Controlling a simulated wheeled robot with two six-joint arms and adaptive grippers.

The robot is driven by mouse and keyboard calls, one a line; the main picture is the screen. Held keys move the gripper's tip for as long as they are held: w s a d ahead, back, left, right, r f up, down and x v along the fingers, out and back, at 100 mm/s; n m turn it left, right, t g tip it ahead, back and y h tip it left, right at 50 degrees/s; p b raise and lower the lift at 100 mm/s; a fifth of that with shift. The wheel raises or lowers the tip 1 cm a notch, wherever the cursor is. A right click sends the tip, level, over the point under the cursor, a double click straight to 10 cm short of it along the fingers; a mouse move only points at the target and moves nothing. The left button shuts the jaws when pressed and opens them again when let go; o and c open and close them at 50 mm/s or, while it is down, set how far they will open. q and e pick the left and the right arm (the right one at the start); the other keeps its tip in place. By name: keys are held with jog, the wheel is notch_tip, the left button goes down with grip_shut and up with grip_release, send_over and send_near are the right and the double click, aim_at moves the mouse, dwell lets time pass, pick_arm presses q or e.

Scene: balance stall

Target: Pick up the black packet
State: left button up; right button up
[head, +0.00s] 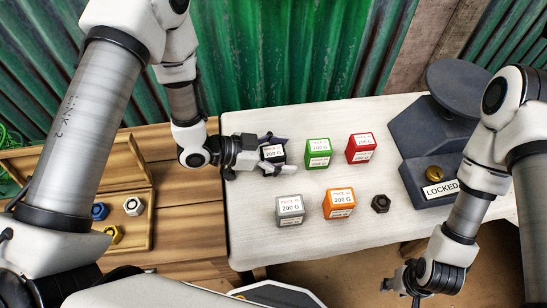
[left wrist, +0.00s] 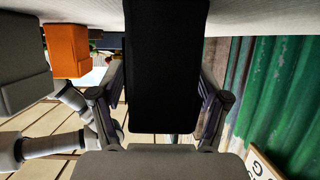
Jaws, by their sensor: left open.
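The black packet (head: 272,152) with a white label stands on the white table's left part in the head view. My left gripper (head: 279,158) reaches it from the left, and its fingers hide part of the packet. In the left wrist view, the black packet (left wrist: 166,65) fills the space between the two fingers of my left gripper (left wrist: 160,105). The fingers are open, one on each side of it, with a narrow gap visible. My right gripper (head: 408,284) hangs low at the front right, away from the packets; its jaw opening is unclear.
On the white table (head: 370,245) stand green (head: 318,153), red (head: 360,148), grey (head: 290,211) and orange (head: 339,203) packets and a dark nut (head: 380,204). A dark balance (head: 440,135) marked LOCKED stands right. A wooden box (head: 140,170) with coloured nuts lies left.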

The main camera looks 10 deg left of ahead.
pick_arm(q)
jog(key=c, duration=1.4)
jog(key=shift+r, duration=0.1)
